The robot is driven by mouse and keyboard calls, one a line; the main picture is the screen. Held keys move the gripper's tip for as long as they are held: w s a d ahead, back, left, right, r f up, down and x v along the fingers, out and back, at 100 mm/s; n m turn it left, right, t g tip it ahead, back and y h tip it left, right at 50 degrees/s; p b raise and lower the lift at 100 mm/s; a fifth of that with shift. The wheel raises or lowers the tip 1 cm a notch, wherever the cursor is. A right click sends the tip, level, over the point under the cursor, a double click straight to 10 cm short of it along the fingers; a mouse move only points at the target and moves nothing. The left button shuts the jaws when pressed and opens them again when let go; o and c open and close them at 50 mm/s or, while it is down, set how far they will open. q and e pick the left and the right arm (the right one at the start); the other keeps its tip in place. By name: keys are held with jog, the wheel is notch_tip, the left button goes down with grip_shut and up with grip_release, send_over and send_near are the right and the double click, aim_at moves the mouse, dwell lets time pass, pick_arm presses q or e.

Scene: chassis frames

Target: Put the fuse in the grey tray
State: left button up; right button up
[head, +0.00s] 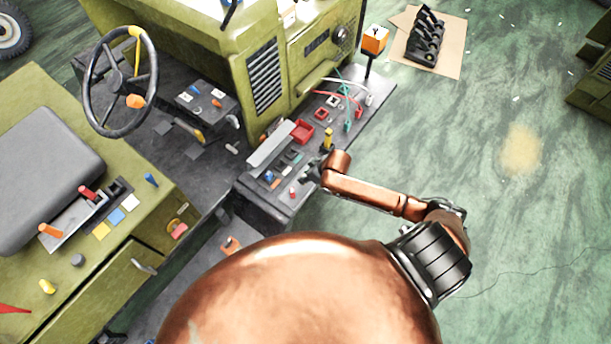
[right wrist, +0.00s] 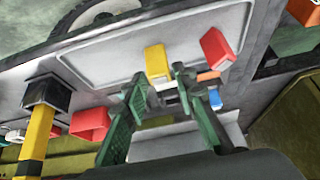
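My right gripper (head: 312,173) is low over the dark console's component panel. In the right wrist view its green fingers (right wrist: 158,78) are apart with a gap between the tips, and I see nothing clamped. A yellow block (right wrist: 157,62) and a red block (right wrist: 217,48) lie just beyond the tips; an orange block (right wrist: 208,77) and a blue piece (right wrist: 215,98) are by the right finger. I cannot tell which is the fuse. A pale grey rimmed surface (right wrist: 115,52) may be the grey tray; a long pale grey piece (head: 270,150) shows in the head view. My left gripper is out of view.
A yellow-and-black post (head: 328,139) and a red open box (head: 302,131) stand close to the right gripper. Coloured wires (head: 346,95) cross the console's far end. A steering wheel (head: 120,82) is at left. Green floor at right is mostly clear.

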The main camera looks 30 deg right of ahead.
jog(key=shift+o, duration=1.2)
jog(key=shift+r, duration=0.1)
jog(key=shift+r, duration=0.25)
jog(key=v, duration=1.1)
jog(key=shift+s+r, duration=0.2)
jog(key=shift+r, duration=0.1)
jog(key=shift+d+f, duration=0.1)
jog(key=shift+d, duration=0.05)
